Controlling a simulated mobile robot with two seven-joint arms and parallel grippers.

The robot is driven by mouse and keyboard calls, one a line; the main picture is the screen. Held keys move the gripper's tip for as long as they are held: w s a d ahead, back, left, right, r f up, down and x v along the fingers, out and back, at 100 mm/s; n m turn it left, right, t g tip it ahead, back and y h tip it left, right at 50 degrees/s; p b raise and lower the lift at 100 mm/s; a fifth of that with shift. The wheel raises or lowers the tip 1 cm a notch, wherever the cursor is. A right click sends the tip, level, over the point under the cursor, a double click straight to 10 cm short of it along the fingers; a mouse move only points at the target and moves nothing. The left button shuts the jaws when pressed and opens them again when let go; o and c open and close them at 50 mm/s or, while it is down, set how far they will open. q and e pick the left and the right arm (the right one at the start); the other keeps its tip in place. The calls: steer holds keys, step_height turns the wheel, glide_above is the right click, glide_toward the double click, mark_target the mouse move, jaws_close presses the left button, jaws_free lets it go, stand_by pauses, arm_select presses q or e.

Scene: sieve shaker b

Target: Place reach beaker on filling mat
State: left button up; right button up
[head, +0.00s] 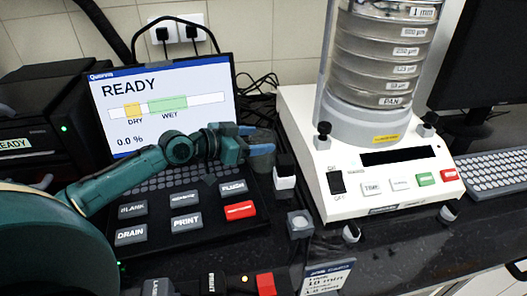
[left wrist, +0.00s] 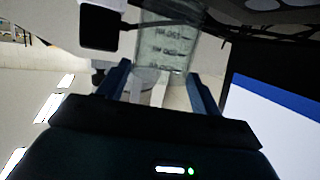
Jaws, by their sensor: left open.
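My left gripper (head: 262,155) is open and appears empty, in front of the display's lower right corner and above the dark keypad. Its two blue fingers also show in the left wrist view (left wrist: 157,90), spread apart. Beyond them is a translucent, upright-looking shape (left wrist: 168,42) with rows of small marks; I cannot tell whether it is the beaker or part of the sieve stack. No beaker can be clearly made out in the head view, and no filling mat can be identified. My right gripper is not in view.
The white sieve shaker (head: 300,110) with its sieve stack (head: 380,60) stands right of my gripper. A lit display (head: 165,108) and keypad (head: 185,205) are left. A card (head: 328,277) is in front.

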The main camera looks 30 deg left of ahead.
arm_select(q)
steer(key=shift+x, duration=1.45)
steer(key=shift+c, duration=0.5)
steer(key=shift+r, duration=0.1)
steer(key=c, duration=1)
